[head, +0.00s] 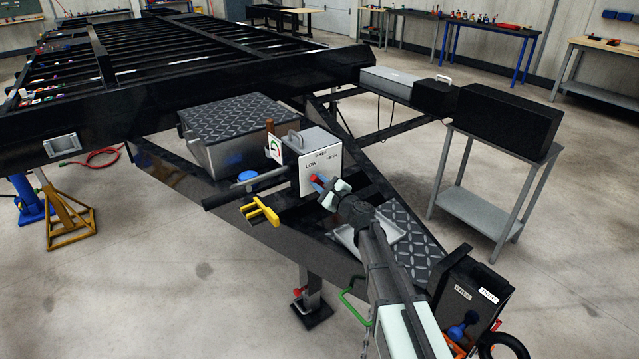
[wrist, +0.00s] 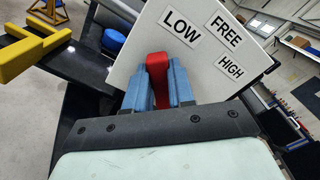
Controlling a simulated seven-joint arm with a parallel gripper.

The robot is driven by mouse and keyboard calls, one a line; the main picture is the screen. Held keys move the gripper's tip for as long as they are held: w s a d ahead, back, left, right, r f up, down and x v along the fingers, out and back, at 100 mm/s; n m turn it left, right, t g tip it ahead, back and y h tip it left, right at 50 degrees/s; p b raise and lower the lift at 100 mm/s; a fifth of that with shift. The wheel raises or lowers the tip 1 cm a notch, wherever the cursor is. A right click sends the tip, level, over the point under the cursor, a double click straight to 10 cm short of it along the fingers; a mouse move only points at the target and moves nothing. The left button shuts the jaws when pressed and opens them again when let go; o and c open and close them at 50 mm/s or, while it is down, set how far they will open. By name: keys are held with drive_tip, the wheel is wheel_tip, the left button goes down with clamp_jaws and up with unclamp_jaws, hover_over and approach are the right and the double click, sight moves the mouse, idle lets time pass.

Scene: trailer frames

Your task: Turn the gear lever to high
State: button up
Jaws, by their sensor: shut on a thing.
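The red gear lever (wrist: 157,72) stands in front of a white panel (wrist: 140,62) on a box on the trailer's front frame. The panel carries the labels LOW (wrist: 181,26), FREE (wrist: 225,30) and HIGH (wrist: 230,67). The lever's upper end shows just below and left of LOW in the wrist view; I cannot tell its exact setting. My gripper (wrist: 159,86) is shut on the lever, with one blue finger on each side. In the head view my gripper (head: 328,189) covers most of the lever, and a bit of red (head: 314,178) shows.
A yellow handle (head: 260,212) and a dark bar (head: 235,192) lie left of the panel. A tread-plate toolbox (head: 222,160) is behind it. A black box (head: 468,295) with labels stands at the front right. A grey side table (head: 485,180) is to the right.

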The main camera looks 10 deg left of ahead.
sight(331, 169)
clamp_jaws()
idle(0.3)
drive_tip(key=w+d+m, duration=0.1)
drive_tip(key=m, duration=0.2)
drive_tip(key=w+r+m, duration=0.1)
drive_tip(key=m, duration=0.2)
drive_tip(key=d+m, duration=0.1)
drive_tip(key=m, duration=0.1)
drive_tip(key=shift+w+d+r+m, duration=0.3)
drive_tip(key=shift+w+r+m, duration=0.05)
drive_tip(key=shift+w+m, duration=0.05)
drive_tip(key=m, duration=0.1)
drive_tip(key=w+d+m, duration=0.1)
drive_tip(key=m, duration=0.2)
drive_tip(key=shift+w+d+f+m, duration=0.2)
drive_tip(key=shift+d+m, duration=0.05)
drive_tip(key=shift+m, duration=0.05)
drive_tip(key=shift+w+d+f+m, duration=0.2)
drive_tip(key=shift+m, duration=0.55)
drive_tip(key=shift+w+d+f+m, duration=0.15)
drive_tip(key=shift+w+f+m, duration=0.05)
drive_tip(key=shift+m, duration=0.6)
drive_tip(key=shift+w+d+f+m, duration=0.2)
drive_tip(key=shift+m, duration=0.55)
